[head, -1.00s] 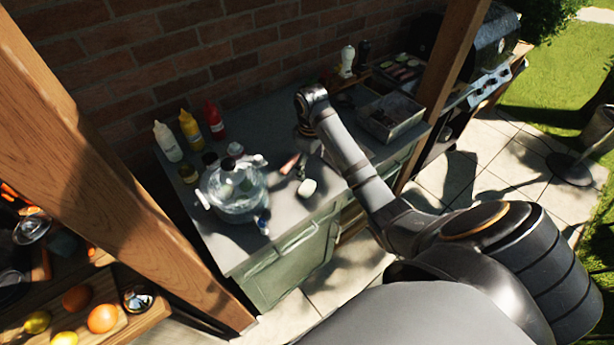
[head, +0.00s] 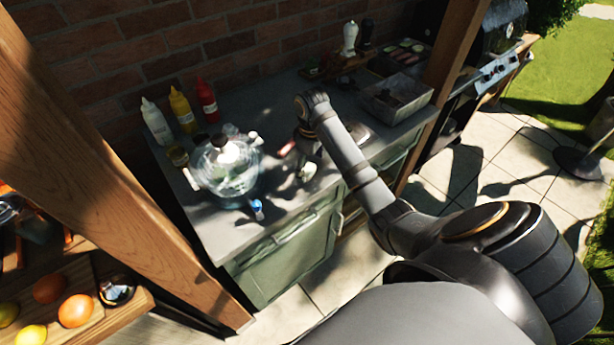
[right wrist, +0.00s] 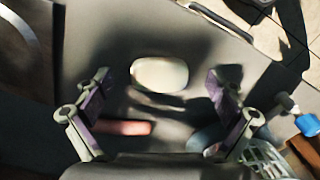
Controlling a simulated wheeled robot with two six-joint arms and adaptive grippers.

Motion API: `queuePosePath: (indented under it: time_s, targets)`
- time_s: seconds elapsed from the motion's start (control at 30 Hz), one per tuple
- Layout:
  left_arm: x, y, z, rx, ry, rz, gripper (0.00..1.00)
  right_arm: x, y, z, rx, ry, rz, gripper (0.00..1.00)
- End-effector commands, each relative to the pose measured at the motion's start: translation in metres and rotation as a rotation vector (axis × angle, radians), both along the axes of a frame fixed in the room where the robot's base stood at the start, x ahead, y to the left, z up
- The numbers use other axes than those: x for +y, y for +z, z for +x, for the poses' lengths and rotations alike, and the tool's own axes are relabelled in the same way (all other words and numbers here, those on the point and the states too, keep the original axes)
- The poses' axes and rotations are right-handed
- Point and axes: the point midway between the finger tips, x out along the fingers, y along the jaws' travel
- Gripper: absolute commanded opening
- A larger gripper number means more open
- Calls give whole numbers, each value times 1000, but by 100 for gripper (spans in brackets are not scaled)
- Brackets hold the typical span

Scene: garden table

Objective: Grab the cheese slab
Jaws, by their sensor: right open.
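The cheese slab appears to be the pale, rounded block (head: 308,172) lying on the grey counter near its front edge. In the right wrist view it (right wrist: 159,74) lies between and slightly ahead of the fingertips. My right gripper (head: 307,151) is above the counter, just behind the slab in the head view. Its fingers (right wrist: 158,88) are open and spread to either side of the slab, with nothing held. Whether they touch the slab is not clear, but gaps show on both sides. My left gripper is not in view.
A reddish, sausage-like piece (right wrist: 123,127) lies close to the slab. A clear glass bowl (head: 226,175) stands left of it, with a blue-capped item (head: 257,208) beside it. Sauce bottles (head: 182,110) stand behind. A metal tray (head: 394,104) is to the right.

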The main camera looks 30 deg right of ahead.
Motion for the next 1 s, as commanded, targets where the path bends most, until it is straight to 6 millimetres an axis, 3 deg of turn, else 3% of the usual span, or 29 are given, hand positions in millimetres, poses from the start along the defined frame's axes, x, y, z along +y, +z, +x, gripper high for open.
queuePosePath:
  time_s: [0.03,0.27,0.7,1.0]
  targets:
    - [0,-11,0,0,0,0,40,0,-13,0,0,0,0,94]
    - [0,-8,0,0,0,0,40,0,-10,0,0,0,0,94]
    - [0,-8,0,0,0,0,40,0,-10,0,0,0,0,36]
    - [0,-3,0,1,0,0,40,0,-5,0,0,0,0,36]
